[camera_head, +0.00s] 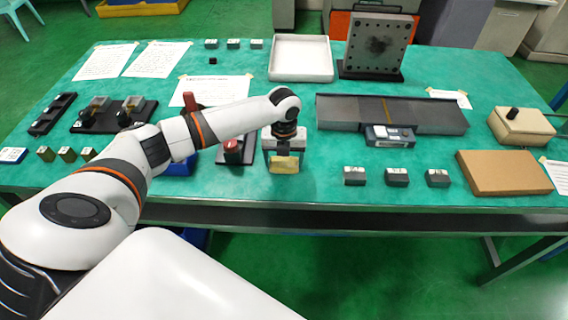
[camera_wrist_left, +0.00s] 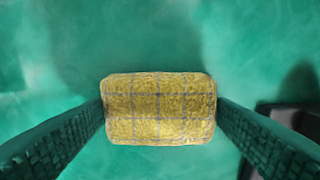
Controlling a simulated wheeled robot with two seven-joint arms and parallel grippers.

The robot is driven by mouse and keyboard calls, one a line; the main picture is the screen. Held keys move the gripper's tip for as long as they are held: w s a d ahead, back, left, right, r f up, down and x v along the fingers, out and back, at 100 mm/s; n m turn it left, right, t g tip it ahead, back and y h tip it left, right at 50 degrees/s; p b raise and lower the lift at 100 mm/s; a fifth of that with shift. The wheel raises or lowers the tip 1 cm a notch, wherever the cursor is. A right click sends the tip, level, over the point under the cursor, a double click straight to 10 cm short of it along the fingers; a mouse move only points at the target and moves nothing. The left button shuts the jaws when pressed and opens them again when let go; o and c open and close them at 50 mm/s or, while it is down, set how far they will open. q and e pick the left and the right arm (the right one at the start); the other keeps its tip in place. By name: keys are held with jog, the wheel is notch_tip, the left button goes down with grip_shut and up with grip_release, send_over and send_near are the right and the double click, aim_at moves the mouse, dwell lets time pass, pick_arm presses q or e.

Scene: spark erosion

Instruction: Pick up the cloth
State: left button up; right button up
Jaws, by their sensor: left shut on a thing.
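The cloth (camera_head: 285,164) is a small yellow pad at the front middle of the green table. In the left wrist view the cloth (camera_wrist_left: 160,108) shows a grid of dark lines on yellow. My left gripper (camera_head: 284,160) reaches down at it from above. In the left wrist view one finger of my left gripper (camera_wrist_left: 160,122) is on each side of the cloth, and the gripper is shut on it. I cannot tell whether the cloth touches the table. My right gripper is not in view.
A red-knobbed device (camera_head: 233,150) stands just left of the gripper. Several grey blocks (camera_head: 397,177) and a brown board (camera_head: 503,173) lie to the right. A white tray (camera_head: 301,77) and an upright metal plate (camera_head: 378,42) stand behind. The table's front edge is close.

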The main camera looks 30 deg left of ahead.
aim_at(284, 161)
pick_arm(q)
jog(key=shift+r, duration=0.15)
notch_tip(284, 161, up, 10)
jog(key=shift+b, duration=0.35)
